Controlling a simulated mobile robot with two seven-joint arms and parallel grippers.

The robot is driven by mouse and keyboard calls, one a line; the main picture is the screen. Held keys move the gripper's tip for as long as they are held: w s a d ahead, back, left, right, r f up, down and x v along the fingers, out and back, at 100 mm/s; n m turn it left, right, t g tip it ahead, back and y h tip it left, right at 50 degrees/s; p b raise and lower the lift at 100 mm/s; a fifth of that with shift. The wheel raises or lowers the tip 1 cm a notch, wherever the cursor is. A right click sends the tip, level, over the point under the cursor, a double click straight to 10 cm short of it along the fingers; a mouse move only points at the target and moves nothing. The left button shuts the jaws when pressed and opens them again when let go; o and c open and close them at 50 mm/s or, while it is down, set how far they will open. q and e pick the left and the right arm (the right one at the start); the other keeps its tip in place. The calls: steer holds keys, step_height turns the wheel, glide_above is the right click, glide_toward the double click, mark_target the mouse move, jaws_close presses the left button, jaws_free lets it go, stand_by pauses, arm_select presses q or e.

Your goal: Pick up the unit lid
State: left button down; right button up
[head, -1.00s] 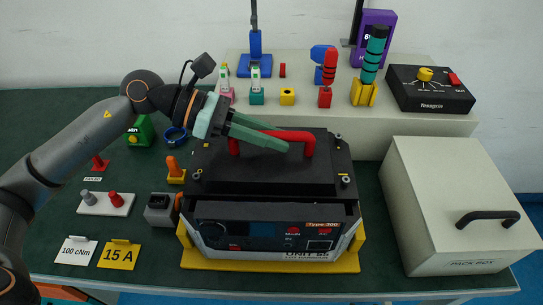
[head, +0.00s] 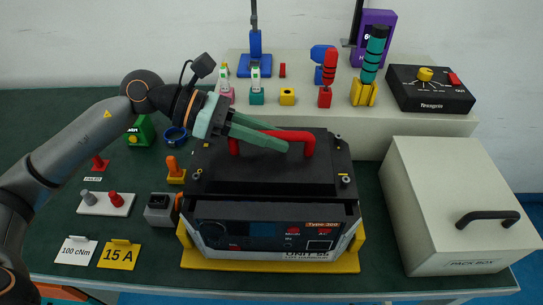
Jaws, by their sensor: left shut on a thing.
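The unit lid (head: 270,180) is a black plate with a red handle (head: 308,147) on top. It sits over the unit (head: 270,238), a grey box whose dark front panel reads "Type 300", in a yellow cradle (head: 215,264). The lid's front edge stands out above the panel; I cannot tell whether the lid is lifted clear of the box. My left gripper (head: 280,144) reaches in from the left with green fingers shut on the lid's red handle. The fingers partly hide the handle's top bar. My right gripper is not in view.
A white pack box (head: 430,180) with a black handle stands on the right. A raised shelf (head: 300,112) behind holds several coloured tools and a black control box (head: 430,90). Left of the unit are a grey block (head: 160,212), a white tray (head: 92,205) and cards.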

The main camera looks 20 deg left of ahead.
arm_select(q)
steer(key=shift+r, duration=0.15)
steer(key=shift+r, duration=0.6)
steer(key=s+r+b, duration=0.1)
steer(key=s+r, duration=1)
steer(key=s, duration=0.3)
steer(key=shift+r+b, duration=0.35)
steer(key=shift+b, duration=0.05)
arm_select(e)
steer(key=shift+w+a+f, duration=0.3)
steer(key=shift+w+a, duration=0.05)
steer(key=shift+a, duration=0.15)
arm_select(q)
steer(key=shift+w+d, duration=0.15)
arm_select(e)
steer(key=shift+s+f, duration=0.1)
